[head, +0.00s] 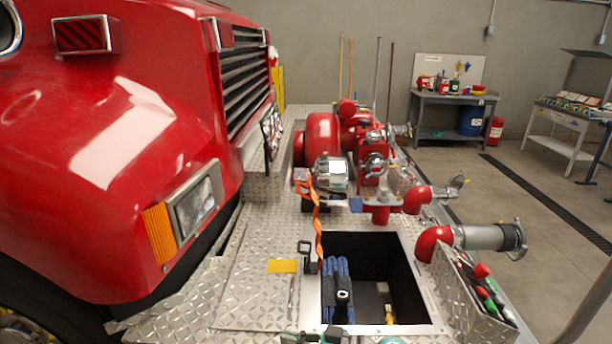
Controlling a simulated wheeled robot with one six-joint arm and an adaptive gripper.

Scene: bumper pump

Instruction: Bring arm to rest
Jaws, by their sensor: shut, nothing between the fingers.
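I do not make out my gripper or my arm in the head view. The red truck (120,150) fills the left side, with its headlight (195,208) facing me. The red pump (322,138) stands on the diamond-plate bumper deck (265,235) in the middle. An open bin (385,262) is set in the deck in front of it, with a folded blue hose (338,285) inside. An orange strap (317,225) hangs down to the bin's left edge.
A red elbow with a grey pipe (480,237) juts out to the right of the bin. A tool pocket (470,285) sits at the deck's right edge. A workbench (450,98) and a side table (560,118) stand at the back right. The floor (525,180) between is clear.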

